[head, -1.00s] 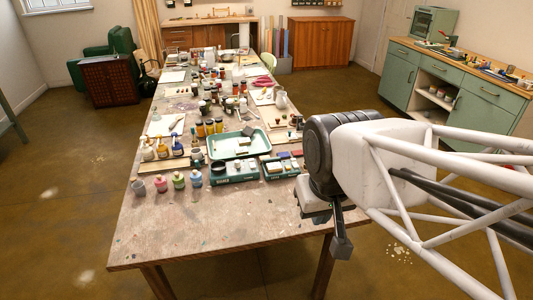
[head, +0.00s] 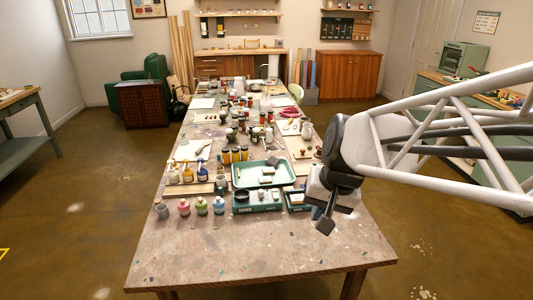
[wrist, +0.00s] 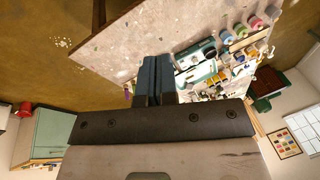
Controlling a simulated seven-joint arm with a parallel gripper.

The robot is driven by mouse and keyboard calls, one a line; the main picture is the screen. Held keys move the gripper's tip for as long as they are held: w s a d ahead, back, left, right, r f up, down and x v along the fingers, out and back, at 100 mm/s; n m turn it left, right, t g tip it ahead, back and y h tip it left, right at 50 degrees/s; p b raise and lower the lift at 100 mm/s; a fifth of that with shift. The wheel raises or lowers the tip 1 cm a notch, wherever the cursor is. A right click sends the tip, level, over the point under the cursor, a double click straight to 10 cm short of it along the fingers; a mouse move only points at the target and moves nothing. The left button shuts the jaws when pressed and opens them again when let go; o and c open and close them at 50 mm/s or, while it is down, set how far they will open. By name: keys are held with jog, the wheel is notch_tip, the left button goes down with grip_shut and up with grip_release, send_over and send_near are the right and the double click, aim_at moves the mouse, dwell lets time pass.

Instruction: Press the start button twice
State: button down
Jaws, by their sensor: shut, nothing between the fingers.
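No start button can be made out in either view. My gripper (head: 326,226) is in front of the right part of the paint-stained table (head: 230,250) in the head view, its tip pointing down. In the wrist view its two dark fingers (wrist: 156,78) lie together with nothing between them. A teal labelled box (head: 258,208) stands on the table to the left of the gripper. A second teal box (head: 294,207) is partly hidden behind my gripper. Whether either has a button is too small to tell.
A teal tray (head: 240,184) lies behind the boxes. Small coloured jars (head: 201,206) stand in a row to the left. Bottles and pots crowd the table farther back. The near part of the table is clear. A green oven-like appliance (head: 464,59) stands on the back-right counter.

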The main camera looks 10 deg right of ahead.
jog(key=w+d+f+m+t+y, duration=0.15)
jog(key=w+f+m, duration=0.25)
jog(key=w, duration=0.7)
jog(key=w+d+f+m+y, duration=0.1)
jog(key=w+d+f+m, duration=0.25)
jog(key=w, duration=0.75)
jog(key=w+d+f+m+t+y, duration=0.1)
jog(key=w+d+f+m+y, duration=0.2)
jog(key=w, duration=0.7)
jog(key=w+d+f+m+t+h, duration=0.1)
jog(key=w+d+f+m, duration=0.4)
jog(key=w+f, duration=0.5)
jog(key=shift+w+f+t, duration=0.2)
jog(key=shift+t, duration=0.25)
jog(key=shift+f, duration=4.35)
